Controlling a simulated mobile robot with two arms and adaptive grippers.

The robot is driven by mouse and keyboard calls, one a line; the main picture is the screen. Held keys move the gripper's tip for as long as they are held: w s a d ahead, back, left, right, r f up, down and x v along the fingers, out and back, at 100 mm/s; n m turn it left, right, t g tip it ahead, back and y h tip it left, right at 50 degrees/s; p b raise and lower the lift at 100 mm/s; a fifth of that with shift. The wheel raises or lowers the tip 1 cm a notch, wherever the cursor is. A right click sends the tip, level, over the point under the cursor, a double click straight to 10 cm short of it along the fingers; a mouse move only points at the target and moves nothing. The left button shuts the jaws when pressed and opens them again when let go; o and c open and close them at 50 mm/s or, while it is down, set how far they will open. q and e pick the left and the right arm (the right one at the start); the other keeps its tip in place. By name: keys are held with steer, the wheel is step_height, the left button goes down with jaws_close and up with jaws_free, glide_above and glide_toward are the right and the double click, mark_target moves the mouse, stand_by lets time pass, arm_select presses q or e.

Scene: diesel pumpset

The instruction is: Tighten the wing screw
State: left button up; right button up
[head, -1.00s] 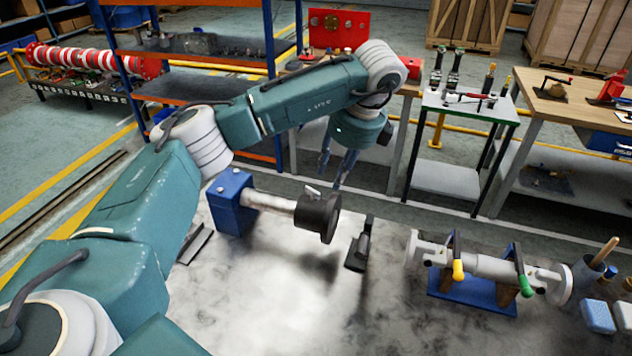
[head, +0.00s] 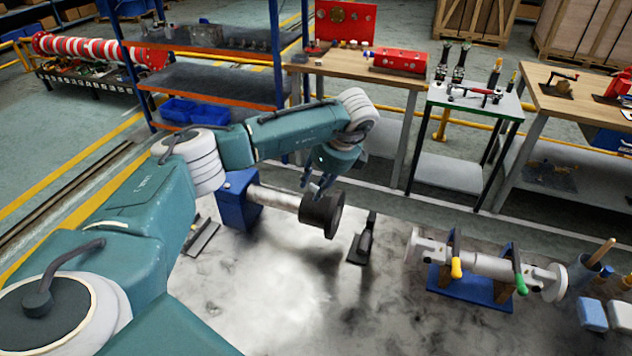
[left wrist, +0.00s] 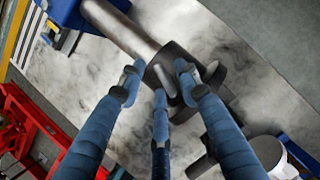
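A grey metal shaft (head: 275,197) sticks out to the right from a blue block (head: 240,200) on the pale bench. A black collar (head: 322,212) with a wider flange sits at its free end. My left gripper (head: 317,190) is right above the collar with its blue fingers pointing down. In the left wrist view the left gripper (left wrist: 158,86) has its three fingers spread apart over the collar (left wrist: 190,75). The grey wing screw (left wrist: 166,80) stands up from the collar between the fingertips; I cannot tell whether any finger touches it. In the head view the gripper hides the wing screw. My right gripper is not in view.
A black tool (head: 362,243) stands on the bench right of the collar. Further right are a clamped grey flanged pipe (head: 485,264) on a blue stand and blue-white blocks (head: 592,316). The front middle of the bench is clear. Tables and shelves stand behind.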

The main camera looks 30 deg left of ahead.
arm_select(q)
jaws_close()
